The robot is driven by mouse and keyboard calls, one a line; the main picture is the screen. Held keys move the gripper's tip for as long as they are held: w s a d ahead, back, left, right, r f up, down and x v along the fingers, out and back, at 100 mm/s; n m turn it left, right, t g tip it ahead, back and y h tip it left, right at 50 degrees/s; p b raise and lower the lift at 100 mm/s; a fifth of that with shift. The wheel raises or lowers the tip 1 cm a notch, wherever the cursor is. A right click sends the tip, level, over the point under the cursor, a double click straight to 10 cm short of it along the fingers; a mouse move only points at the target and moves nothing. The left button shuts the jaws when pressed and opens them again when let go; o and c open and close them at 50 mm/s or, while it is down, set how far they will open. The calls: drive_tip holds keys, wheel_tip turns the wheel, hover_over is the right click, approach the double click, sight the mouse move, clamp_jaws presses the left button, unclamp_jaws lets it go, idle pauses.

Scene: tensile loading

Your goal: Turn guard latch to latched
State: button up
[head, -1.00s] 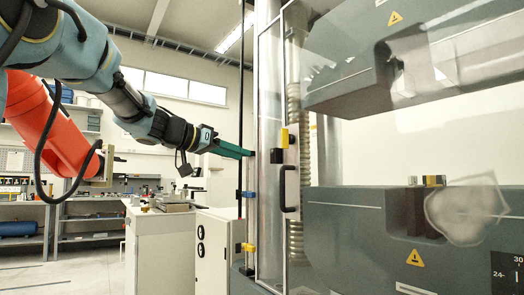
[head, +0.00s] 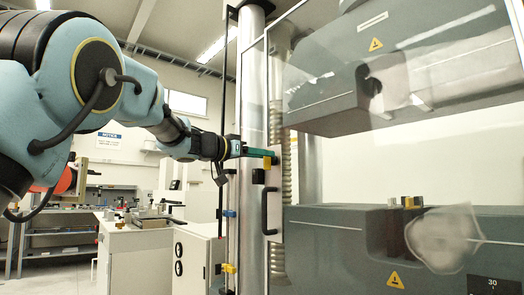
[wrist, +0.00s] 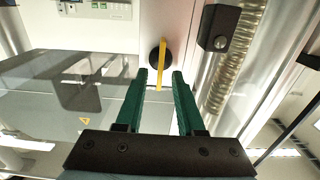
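The guard latch is a yellow bar (wrist: 161,62) on a round black base, mounted on a pale door strip. In the wrist view the bar runs lengthwise, with its lower end in the gap between my fingertips. My gripper (wrist: 159,76) has two green fingers, open, with space showing on both sides of the bar. In the head view my gripper (head: 272,154) reaches the door edge from the left. The yellow latch (head: 267,163) shows just below the fingers, partly hidden by them. I cannot tell whether a finger touches it.
A black door handle (head: 269,210) sits below the latch. The clear guard door (head: 345,150) covers the grey testing machine (head: 340,245) at right. A metal column (head: 250,90) stands close beside my gripper. A white cabinet (head: 192,262) stands at lower left.

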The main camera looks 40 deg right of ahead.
drive_tip(key=shift+d, duration=0.15)
drive_tip(key=shift+c, duration=0.2)
clamp_jaws()
idle(0.4)
